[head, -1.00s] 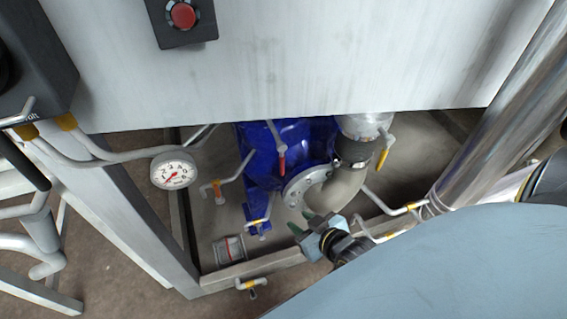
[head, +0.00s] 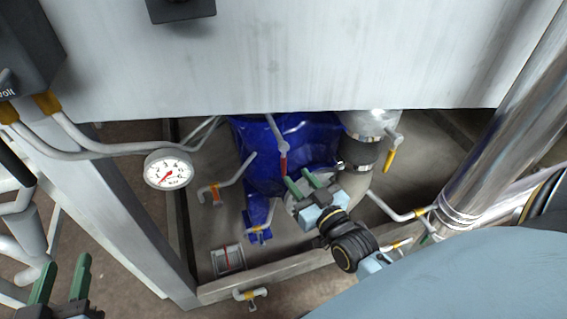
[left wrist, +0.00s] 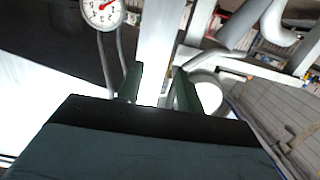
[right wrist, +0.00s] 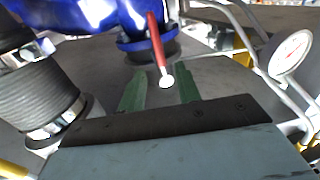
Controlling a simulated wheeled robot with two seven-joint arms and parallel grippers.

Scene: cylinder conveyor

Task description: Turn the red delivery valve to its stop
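The red delivery valve handle (head: 283,162) hangs in front of the blue pump (head: 255,165), its red grip pointing down in the head view. In the right wrist view the red handle (right wrist: 157,42) ends in a pale tip that appears between the two green fingers. My right gripper (head: 298,180) is open just below the handle's lower end; I cannot tell whether the handle sits between the fingers or beyond them. My left gripper (head: 63,272) is open and empty at the lower left, far from the valve; its fingers also show in the left wrist view (left wrist: 159,82).
A pressure gauge (head: 168,169) stands left of the pump. Yellow-handled (head: 389,159) and orange-handled valves (head: 217,196) flank the pump. A metal panel (head: 300,60) overhangs it. A frame rail (head: 275,280) runs in front, and a thick pipe (head: 500,130) rises at right.

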